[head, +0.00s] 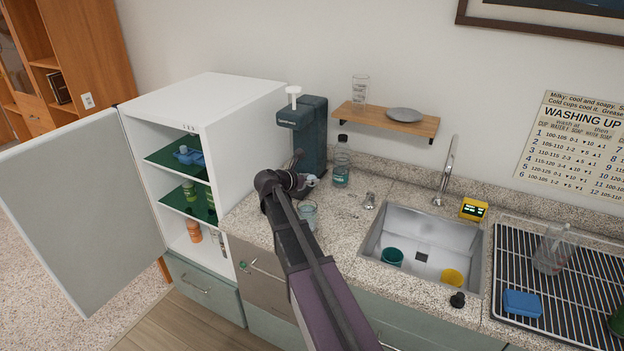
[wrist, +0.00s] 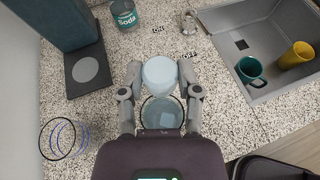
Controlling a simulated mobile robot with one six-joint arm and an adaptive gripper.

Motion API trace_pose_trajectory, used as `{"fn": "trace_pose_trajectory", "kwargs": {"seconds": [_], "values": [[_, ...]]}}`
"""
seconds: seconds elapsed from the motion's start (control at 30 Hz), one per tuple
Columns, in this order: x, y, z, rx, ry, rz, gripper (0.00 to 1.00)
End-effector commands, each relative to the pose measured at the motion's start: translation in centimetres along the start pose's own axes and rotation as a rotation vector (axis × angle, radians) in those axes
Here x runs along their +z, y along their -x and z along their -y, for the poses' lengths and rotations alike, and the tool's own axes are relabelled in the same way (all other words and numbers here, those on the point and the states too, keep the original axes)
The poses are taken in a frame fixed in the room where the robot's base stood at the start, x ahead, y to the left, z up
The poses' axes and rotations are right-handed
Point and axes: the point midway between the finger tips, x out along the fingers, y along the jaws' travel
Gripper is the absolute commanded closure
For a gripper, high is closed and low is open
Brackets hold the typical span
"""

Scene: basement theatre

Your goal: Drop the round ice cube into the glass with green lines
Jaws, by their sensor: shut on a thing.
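My gripper (wrist: 160,84) is shut on a pale blue, rounded piece of ice (wrist: 160,72), held between its two fingers in the wrist view. A clear glass (wrist: 162,112) shows just below the ice in that view, partly hidden by my gripper; a pale, blocky shape shows inside it. I cannot make out the colour of its lines. Another glass with blue lines (wrist: 57,139) stands on the counter at the left of the wrist view. In the head view my gripper (head: 308,181) is above the counter, and a glass (head: 308,212) stands beside my arm.
A dark green dispenser (head: 310,130) and a soda bottle (head: 342,163) stand behind. The sink (head: 425,225) on the right holds a teal cup (head: 392,257) and a yellow cup (head: 451,277). An open white fridge (head: 215,110) is at the left.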

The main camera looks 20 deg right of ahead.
Motion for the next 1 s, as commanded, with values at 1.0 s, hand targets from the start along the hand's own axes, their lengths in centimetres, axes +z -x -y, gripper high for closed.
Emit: {"fn": "trace_pose_trajectory", "kwargs": {"seconds": [1.0], "values": [[-3.7, -1.4, 0.0, 0.001, 0.001, 0.000, 0.50]]}}
